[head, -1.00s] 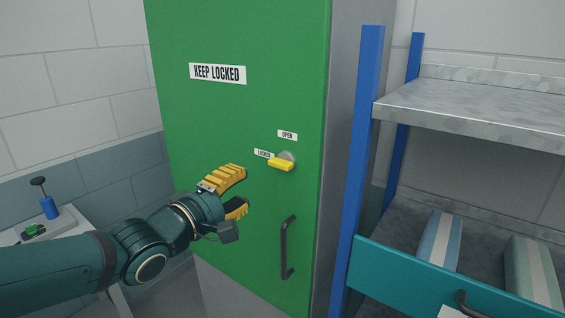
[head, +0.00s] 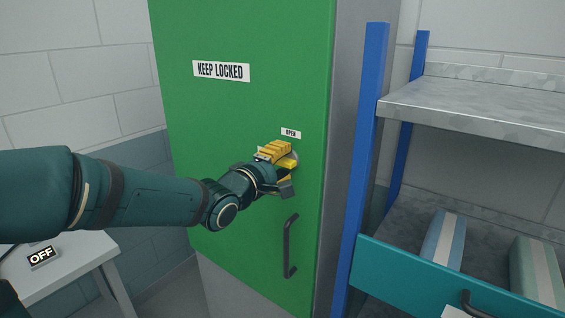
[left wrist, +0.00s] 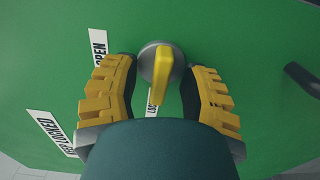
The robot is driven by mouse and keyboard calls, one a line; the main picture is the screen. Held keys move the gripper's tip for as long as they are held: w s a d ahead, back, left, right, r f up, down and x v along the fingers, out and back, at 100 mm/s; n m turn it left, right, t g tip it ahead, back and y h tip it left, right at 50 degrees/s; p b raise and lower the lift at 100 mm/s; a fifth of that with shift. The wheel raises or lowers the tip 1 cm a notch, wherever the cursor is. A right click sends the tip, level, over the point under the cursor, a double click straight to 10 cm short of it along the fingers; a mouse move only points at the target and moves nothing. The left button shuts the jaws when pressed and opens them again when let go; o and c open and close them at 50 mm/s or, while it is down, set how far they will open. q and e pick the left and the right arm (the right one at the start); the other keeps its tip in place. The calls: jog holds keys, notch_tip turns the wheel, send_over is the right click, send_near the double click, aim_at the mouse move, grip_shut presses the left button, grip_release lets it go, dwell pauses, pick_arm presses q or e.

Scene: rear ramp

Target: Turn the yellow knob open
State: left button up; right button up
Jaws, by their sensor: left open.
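The yellow knob (left wrist: 162,68) sits on a round grey base on the green cabinet door (head: 240,120). In the left wrist view its lever points down the picture, toward a partly hidden label. In the head view the knob (head: 289,165) is mostly covered by my left gripper (head: 287,160). My left gripper also shows in the left wrist view (left wrist: 161,66), open, with one yellow finger on each side of the knob. Gaps show between the fingers and the lever. The "OPEN" label (head: 291,133) is just above the gripper. My right gripper is out of view.
A dark door handle (head: 290,246) is below the knob. A blue-posted shelf (head: 480,110) with a teal front panel stands to the right. A small table (head: 85,265) with an "OFF" sign (head: 42,257) is at lower left.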

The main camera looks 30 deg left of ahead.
pick_arm(q)
grip_shut()
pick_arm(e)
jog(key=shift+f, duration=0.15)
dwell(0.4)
pick_arm(q)
jog(key=m+b, duration=0.3)
jog(key=m, duration=0.1)
jog(key=shift+b, duration=0.35)
jog(key=m+b, duration=0.3)
jog(key=m, duration=0.1)
jog(key=shift+d+m, duration=0.1)
jog(key=shift+m, duration=0.2)
jog(key=m+b, duration=0.3)
jog(key=m, duration=0.2)
jog(key=shift+r, duration=0.15)
jog(key=shift+d+m+b, duration=0.1)
jog(key=shift+m+b, duration=0.8)
jog(key=shift+m, duration=1.3)
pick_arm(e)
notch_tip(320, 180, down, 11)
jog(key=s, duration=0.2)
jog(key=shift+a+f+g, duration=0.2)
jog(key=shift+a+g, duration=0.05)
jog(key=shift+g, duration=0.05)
pick_arm(q)
jog(key=shift+r, duration=0.1)
